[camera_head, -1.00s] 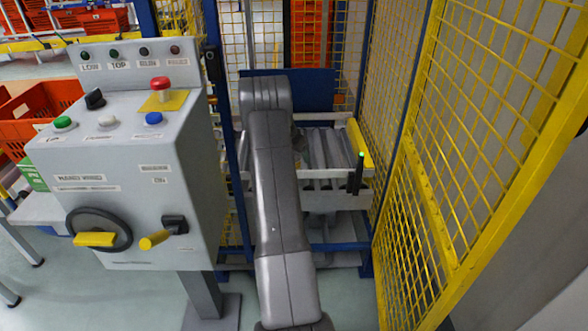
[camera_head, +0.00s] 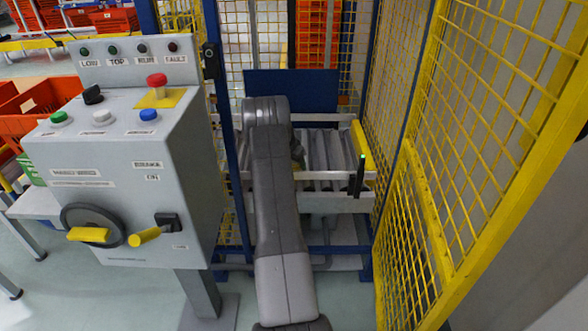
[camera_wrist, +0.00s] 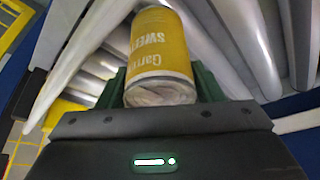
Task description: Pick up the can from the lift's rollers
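My gripper (camera_wrist: 161,85) has a green finger on each side of the can. I see no clear gap between fingers and can, but their tips are hidden, so I cannot tell if they press on it. In the head view my arm hides the gripper and most of the can; a small yellowish patch (camera_head: 298,152) shows beside the arm over the lift's rollers (camera_head: 328,152).
Yellow mesh fencing (camera_head: 430,190) stands close on the right. A grey control panel (camera_head: 110,170) with buttons and a handwheel stands close on the left. A blue plate (camera_head: 290,90) is behind the rollers. A dark post with a green tip (camera_head: 359,175) stands at the front right.

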